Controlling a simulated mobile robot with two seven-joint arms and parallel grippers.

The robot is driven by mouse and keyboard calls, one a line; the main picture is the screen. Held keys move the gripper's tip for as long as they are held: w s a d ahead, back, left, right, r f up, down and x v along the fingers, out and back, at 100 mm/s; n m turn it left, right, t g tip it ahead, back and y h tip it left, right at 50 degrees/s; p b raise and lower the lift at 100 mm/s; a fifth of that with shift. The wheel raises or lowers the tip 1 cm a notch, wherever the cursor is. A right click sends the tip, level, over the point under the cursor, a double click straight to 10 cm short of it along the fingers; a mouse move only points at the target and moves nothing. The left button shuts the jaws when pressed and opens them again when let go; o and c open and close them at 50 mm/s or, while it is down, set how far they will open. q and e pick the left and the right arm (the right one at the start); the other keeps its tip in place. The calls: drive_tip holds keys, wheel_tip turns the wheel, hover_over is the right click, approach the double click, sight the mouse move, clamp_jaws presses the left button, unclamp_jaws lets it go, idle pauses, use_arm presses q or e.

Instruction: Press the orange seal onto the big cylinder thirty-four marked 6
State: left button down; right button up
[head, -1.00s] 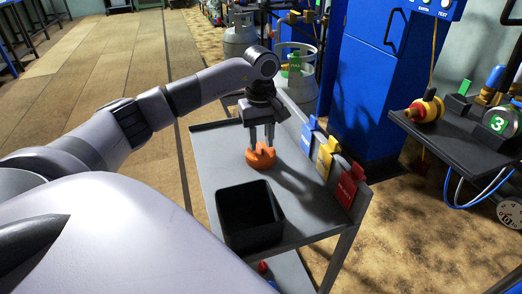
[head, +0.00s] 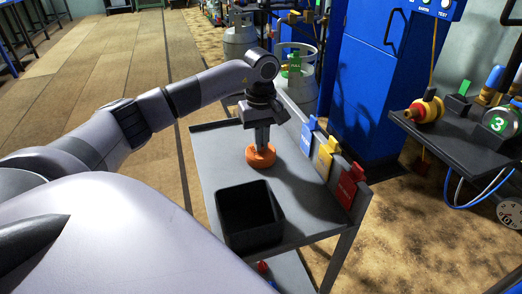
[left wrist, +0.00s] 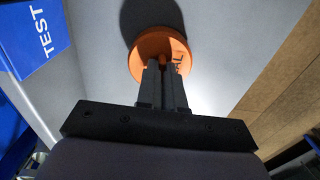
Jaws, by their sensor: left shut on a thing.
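The orange seal (head: 260,156) is a round cap lying on the grey cart top. It also shows in the left wrist view (left wrist: 150,45), just beyond my fingertips. My left gripper (head: 261,142) points down with its fingers close together, shut on the middle of the seal. In the left wrist view the fingers (left wrist: 163,72) meet over a small raised part at the seal's centre. A big grey cylinder (head: 240,42) stands in the background; I cannot read a number on it. My right gripper is not in view.
A black open bin (head: 249,214) stands on the grey cart (head: 216,166) in front of the seal. Blue, yellow and red tags (head: 325,153) line the cart's right edge. A blue cabinet (head: 371,90) and a dark shelf (head: 455,135) with fittings are to the right.

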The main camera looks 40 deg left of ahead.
use_arm(q)
drive_tip(key=shift+r+p, duration=1.6)
drive_tip(key=shift+r, duration=0.2)
